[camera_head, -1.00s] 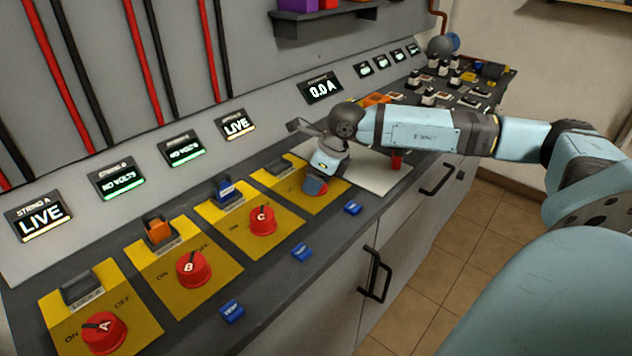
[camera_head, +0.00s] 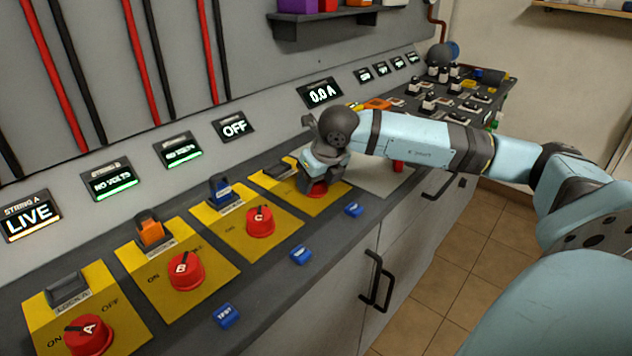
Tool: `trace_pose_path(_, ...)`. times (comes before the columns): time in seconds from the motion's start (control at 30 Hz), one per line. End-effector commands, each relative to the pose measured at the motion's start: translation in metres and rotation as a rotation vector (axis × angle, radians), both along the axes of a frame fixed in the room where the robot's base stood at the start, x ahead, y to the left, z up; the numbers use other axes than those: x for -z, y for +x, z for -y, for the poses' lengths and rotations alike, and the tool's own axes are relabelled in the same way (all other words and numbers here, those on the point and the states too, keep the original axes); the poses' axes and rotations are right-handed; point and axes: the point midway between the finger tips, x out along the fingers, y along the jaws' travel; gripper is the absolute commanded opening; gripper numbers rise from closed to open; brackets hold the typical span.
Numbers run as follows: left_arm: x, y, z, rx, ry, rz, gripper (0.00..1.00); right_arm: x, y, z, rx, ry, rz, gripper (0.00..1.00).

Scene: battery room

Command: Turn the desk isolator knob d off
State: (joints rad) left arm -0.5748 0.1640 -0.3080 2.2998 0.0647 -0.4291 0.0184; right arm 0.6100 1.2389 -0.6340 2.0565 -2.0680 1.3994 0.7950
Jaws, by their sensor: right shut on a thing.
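The red desk isolator knob d (camera_head: 318,189) sits on the rightmost yellow plate (camera_head: 334,203), mostly hidden under my right gripper. My right gripper (camera_head: 318,182) points down over the plate and is shut on the knob. The display above that plate (camera_head: 234,127) reads OFF. The knob's pointer and the plate's lettering are hidden by the gripper. My left gripper is not in view.
Red knobs A (camera_head: 88,335), B (camera_head: 186,271) and C (camera_head: 260,222) stand on yellow plates to the left. Blue blocks (camera_head: 301,255) lie along the desk's front edge. A white sheet (camera_head: 384,178) and small switches (camera_head: 428,103) lie beyond my right gripper.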

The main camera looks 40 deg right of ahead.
Motion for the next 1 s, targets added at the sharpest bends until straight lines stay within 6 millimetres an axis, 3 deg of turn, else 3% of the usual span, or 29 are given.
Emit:
trace_pose_path(0.43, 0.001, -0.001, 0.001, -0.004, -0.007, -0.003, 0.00, 0.000, 0.000, -0.001, 0.009, 0.003, 0.000, 0.30)
trace_pose_path(0.47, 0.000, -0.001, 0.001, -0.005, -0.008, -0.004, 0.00, 0.000, 0.000, -0.001, 0.009, 0.003, 0.000, 0.61)
trace_pose_path(0.53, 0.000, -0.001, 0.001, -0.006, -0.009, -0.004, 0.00, 0.000, 0.000, -0.001, 0.008, 0.002, 0.000, 0.77)
trace_pose_path(0.57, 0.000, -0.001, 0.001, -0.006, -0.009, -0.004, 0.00, 0.000, 0.000, -0.001, 0.008, 0.002, 0.000, 0.79)
trace_pose_path(0.87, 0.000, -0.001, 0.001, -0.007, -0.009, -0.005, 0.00, -0.003, -0.001, 0.000, 0.007, 0.001, 0.000, 0.79)
trace_pose_path(1.0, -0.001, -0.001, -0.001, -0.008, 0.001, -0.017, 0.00, -0.017, -0.006, 0.000, 0.008, 0.000, 0.001, 0.79)
